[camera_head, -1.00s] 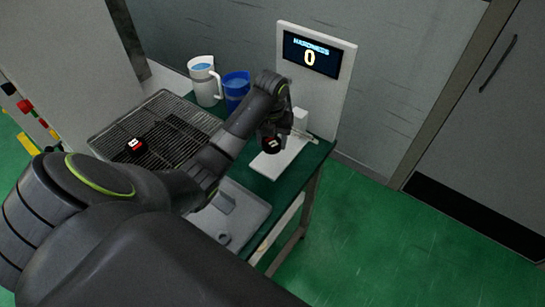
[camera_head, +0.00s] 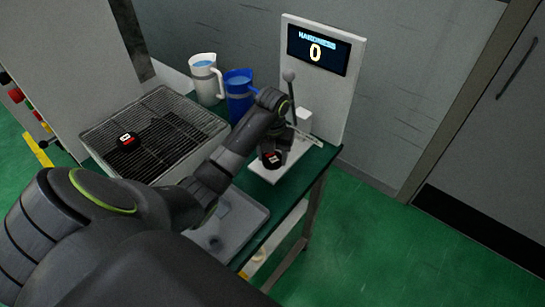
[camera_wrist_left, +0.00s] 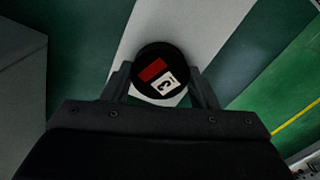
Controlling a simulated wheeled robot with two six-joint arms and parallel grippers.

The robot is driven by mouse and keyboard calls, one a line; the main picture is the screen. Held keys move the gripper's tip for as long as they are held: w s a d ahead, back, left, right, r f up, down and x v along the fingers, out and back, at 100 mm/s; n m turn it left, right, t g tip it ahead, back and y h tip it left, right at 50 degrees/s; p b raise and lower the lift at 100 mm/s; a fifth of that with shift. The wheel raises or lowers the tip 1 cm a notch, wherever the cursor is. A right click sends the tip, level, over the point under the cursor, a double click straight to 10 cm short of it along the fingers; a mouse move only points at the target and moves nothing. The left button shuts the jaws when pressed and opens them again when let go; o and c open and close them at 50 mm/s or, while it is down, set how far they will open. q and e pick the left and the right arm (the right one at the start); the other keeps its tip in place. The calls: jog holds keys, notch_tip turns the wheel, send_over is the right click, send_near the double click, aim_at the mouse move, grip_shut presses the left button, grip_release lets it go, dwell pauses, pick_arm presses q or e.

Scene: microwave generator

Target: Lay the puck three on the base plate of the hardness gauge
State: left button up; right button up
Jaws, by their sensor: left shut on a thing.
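My left gripper (camera_head: 270,146) is shut on puck three (camera_head: 272,159), a black disc with a red patch. In the left wrist view, puck three (camera_wrist_left: 157,70) shows a white label with a 3 and sits between the fingertips (camera_wrist_left: 160,88). The hardness gauge (camera_head: 337,88) is a white upright panel whose display reads 0. Its white base plate (camera_head: 296,153) lies beneath and behind the puck; it also shows in the left wrist view (camera_wrist_left: 190,25). Whether the puck touches the plate I cannot tell. My right gripper is not in view.
A thin lever with a grey ball (camera_head: 289,76) stands close behind my left gripper. A second black puck (camera_head: 128,141) lies on the wire rack (camera_head: 165,105). White (camera_head: 206,78) and blue (camera_head: 238,92) jugs stand behind. A grey tray (camera_head: 243,222) is near the table edge.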

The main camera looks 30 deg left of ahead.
aim_at(272, 157)
pick_arm(q)
jog(key=shift+s, duration=0.15)
jog(key=o, duration=1)
jog(key=shift+f, duration=0.1)
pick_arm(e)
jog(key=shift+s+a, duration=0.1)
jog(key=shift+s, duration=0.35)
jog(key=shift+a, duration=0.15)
pick_arm(q)
notch_tip(272, 157, up, 4)
jog(key=shift+r+p, duration=0.15)
jog(key=shift+p, duration=0.55)
notch_tip(272, 157, up, 8)
jog(key=p, duration=0.8)
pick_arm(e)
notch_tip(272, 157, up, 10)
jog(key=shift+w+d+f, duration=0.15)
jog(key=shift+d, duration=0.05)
